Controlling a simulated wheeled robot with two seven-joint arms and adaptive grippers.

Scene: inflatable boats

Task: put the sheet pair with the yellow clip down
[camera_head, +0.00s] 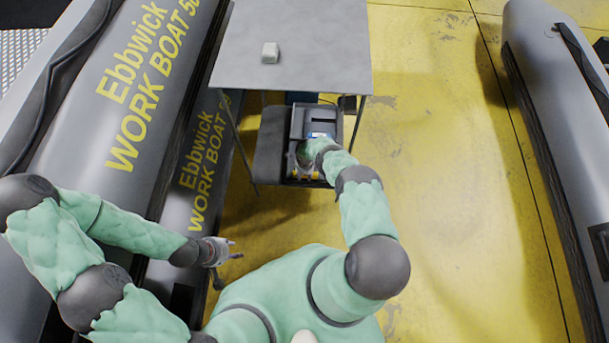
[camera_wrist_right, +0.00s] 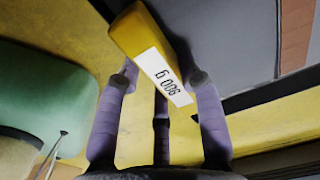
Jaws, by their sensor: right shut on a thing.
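In the right wrist view, a yellow block-like clip (camera_wrist_right: 135,32) with a white label printed with upside-down black characters sits between the fingers of my right gripper (camera_wrist_right: 158,72). The purple fingers are closed around it. I cannot clearly make out the sheet pair; a dark grey surface (camera_wrist_right: 235,45) lies behind the clip. My left gripper (camera_head: 226,258) is open and empty, low beside the left boat.
A grey inflatable boat (camera_head: 110,90) flanks the left side and another (camera_head: 560,110) the right. The yellow floor (camera_head: 450,190) between box and right boat is clear.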

